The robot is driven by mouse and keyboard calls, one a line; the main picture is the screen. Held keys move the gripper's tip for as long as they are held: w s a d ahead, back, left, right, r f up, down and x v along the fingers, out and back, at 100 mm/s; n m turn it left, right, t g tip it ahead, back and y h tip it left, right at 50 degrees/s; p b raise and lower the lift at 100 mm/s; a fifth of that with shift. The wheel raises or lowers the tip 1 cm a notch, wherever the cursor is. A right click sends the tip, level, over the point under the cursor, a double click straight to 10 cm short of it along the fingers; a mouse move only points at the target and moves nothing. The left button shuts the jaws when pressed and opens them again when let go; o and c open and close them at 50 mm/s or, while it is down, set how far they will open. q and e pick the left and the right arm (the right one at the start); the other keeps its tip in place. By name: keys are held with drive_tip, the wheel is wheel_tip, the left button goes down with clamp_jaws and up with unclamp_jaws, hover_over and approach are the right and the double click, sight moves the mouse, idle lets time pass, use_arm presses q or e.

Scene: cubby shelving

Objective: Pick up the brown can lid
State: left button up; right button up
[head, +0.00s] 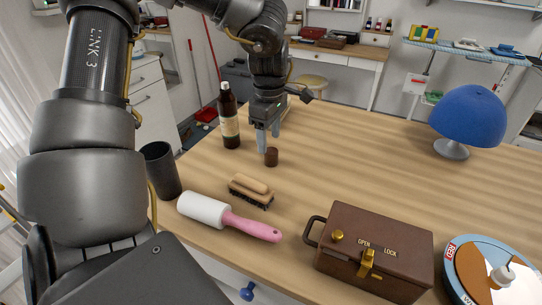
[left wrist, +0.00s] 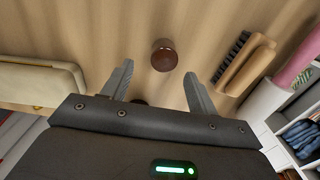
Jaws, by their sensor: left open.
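The brown can lid (head: 271,157) is a small dark brown round piece standing on the wooden table. In the left wrist view the lid (left wrist: 164,55) sits ahead of the fingers, roughly centred between their tips. My left gripper (head: 268,140) points down just behind the lid in the head view. Its two fingers also show in the left wrist view (left wrist: 158,74), spread apart with nothing held between them. The lid looks clear of both fingers. My right gripper is in neither view.
A brown bottle (head: 229,117) stands left of the gripper. A wooden brush (head: 251,191), a pink-handled roller (head: 228,217), a dark cup (head: 160,170) and a brown box (head: 368,250) are nearer. A blue dome (head: 468,115) stands right. The table's middle is clear.

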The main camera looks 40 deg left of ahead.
sight(269, 150)
use_arm(q)
drive_tip(key=shift+s+d+f, duration=0.1)
drive_tip(key=shift+f, duration=0.15)
wheel_tip(269, 150, down, 5)
drive_tip(key=shift+r, duration=0.15)
drive_tip(key=shift+d, duration=0.1)
drive_tip(key=shift+c, duration=0.8)
drive_tip(key=c, duration=0.9)
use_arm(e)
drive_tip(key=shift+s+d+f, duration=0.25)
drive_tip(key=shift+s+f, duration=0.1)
